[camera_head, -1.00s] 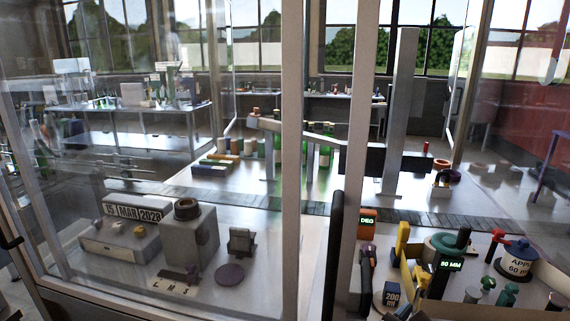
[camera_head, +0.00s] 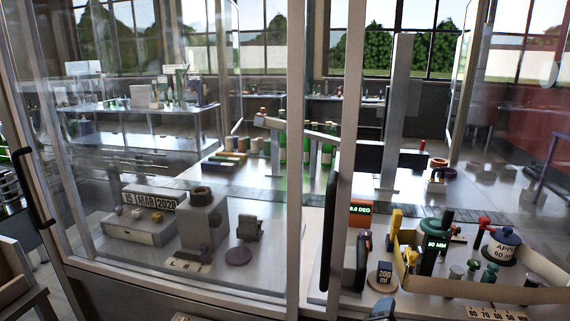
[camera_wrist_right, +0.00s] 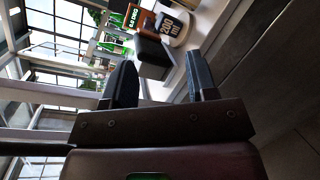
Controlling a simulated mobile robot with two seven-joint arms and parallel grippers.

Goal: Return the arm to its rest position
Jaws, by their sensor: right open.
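My right gripper (camera_wrist_right: 161,78) shows in the right wrist view with its two dark fingers apart and nothing held between them. A dark block (camera_wrist_right: 153,57) shows beyond the gap between the fingers; I cannot tell how far off it is. A grey-blue part at the bottom edge of the head view may be mine, but too little of it shows to tell. My left gripper is in neither view.
A glazed enclosure with a grey post (camera_head: 296,160) and a dark handle (camera_head: 331,230) stands ahead. Inside are a 200 ml block (camera_head: 385,274), a display block (camera_head: 361,213), a tray (camera_head: 480,291) with tools, and green bottles (camera_head: 327,147). Dark floor lies right in the wrist view.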

